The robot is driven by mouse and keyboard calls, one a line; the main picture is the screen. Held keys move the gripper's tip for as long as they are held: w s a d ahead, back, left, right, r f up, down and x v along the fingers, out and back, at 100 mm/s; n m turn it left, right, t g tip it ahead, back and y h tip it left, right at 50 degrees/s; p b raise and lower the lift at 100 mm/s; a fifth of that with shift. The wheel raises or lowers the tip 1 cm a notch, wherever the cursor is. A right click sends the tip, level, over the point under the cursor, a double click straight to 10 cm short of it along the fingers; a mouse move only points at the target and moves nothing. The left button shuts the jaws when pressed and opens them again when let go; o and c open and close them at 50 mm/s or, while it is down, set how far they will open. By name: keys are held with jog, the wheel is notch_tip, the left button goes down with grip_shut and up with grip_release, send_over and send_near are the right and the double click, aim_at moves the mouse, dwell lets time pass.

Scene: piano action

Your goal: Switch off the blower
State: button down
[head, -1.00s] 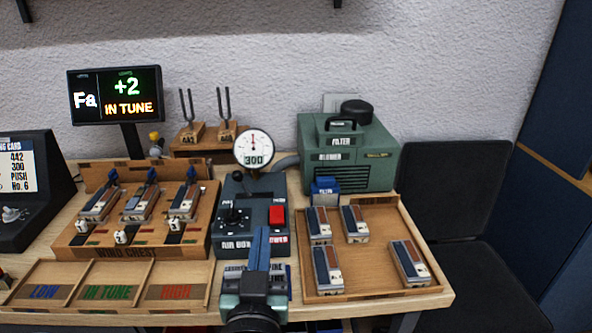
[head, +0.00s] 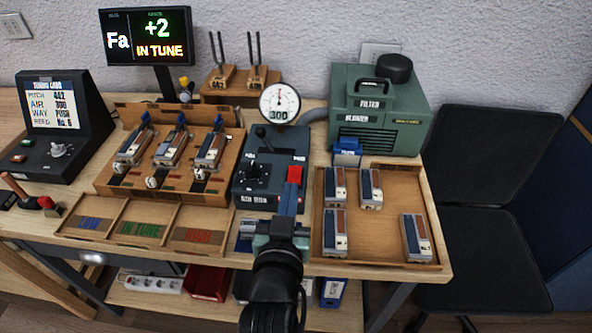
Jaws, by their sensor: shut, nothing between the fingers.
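The green blower (head: 376,112) stands at the back right, with BLOWER and FILTER labels. The dark air box (head: 262,190) in front of it has a black knob and a red rocker switch (head: 295,174) at its right. The dial gauge (head: 280,103) above the box shows a readout of about 300. My gripper (head: 291,192) reaches in from below with its blue fingers closed and empty. Its tips are at the lower edge of the red switch and cover the label below it. I cannot tell whether they touch the switch.
A wooden tray (head: 432,262) with several reed blocks lies right of my gripper. The wind chest (head: 104,185) with three blocks stands left. Sorting trays (head: 185,249) lie at the front. A display (head: 146,36) reads Fa, +2, IN TUNE. A dark chair (head: 480,220) stands right.

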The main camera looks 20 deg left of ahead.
send_over(295, 179)
jog(key=shift+s+d+f+p, duration=0.15)
jog(key=shift+f+p, duration=0.15)
jog(key=shift+f, duration=0.25)
notch_tip(295, 179, down, 3)
jog(key=shift+r, duration=0.1)
jog(key=shift+f, duration=0.65)
jog(key=shift+r, duration=0.1)
jog(key=shift+g+p, duration=0.3)
jog(key=shift+p, duration=0.3)
jog(key=shift+w+p, duration=0.25)
jog(key=shift+p, duration=0.15)
jog(key=shift+f+g, duration=0.3)
jog(key=shift+f, duration=0.1)
jog(key=r+p, duration=0.2)
jog(key=r, duration=0.2)
jog(key=shift+w+r+p, duration=0.25)
jog(key=shift+r+p, duration=0.1)
jog(key=shift+p, duration=0.05)
jog(key=v, duration=0.9)
jog(key=shift+s+r+b, duration=0.35)
jog(key=shift+r, duration=0.15)
